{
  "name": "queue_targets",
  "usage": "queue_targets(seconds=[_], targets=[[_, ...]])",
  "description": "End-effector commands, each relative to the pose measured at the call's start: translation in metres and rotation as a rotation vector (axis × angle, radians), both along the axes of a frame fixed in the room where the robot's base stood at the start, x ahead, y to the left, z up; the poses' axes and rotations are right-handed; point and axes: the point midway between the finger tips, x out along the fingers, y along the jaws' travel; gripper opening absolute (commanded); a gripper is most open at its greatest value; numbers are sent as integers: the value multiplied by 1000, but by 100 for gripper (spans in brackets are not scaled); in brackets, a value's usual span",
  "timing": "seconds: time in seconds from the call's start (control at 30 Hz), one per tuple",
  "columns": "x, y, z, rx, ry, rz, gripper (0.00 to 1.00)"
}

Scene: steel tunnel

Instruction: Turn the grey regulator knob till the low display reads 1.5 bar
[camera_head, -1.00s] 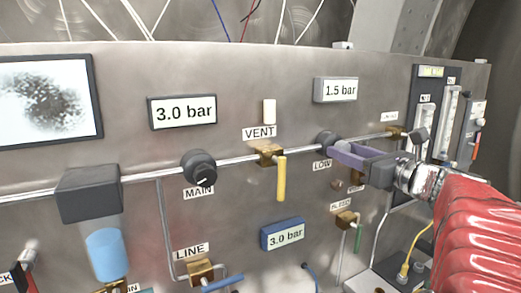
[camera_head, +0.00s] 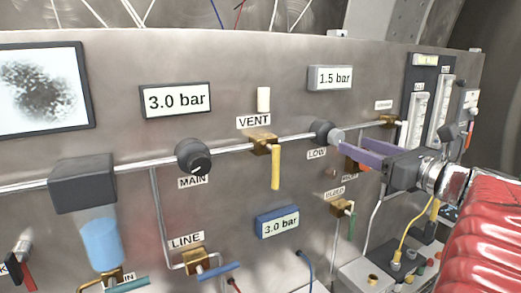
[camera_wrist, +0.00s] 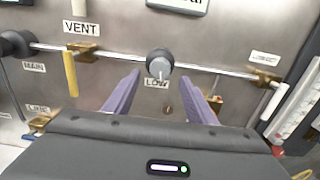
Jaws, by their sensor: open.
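The grey regulator knob (camera_head: 326,133) sits on the pipe above the LOW label (camera_head: 316,155). The low display (camera_head: 330,77) above it reads 1.5 bar. My gripper (camera_head: 356,145) is open and just right of the knob in the head view, apart from it. In the wrist view the knob (camera_wrist: 159,63) shows its face with a white mark, beyond and between the two purple fingers (camera_wrist: 162,88). Nothing is held between the fingers.
Left along the pipe are the yellow VENT handle (camera_head: 275,168) and the black MAIN knob (camera_head: 193,156). The main display (camera_head: 175,100) reads 3.0 bar, as does a blue display (camera_head: 277,222). A white-handled valve (camera_wrist: 271,101) stands right of the knob.

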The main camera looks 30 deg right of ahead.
Motion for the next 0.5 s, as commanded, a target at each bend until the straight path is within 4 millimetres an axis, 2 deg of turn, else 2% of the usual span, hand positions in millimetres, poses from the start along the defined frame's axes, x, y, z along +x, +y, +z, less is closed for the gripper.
queue_targets(seconds=[0.5], targets=[[-61, -3, -1, 0, 1, -3, 51]])
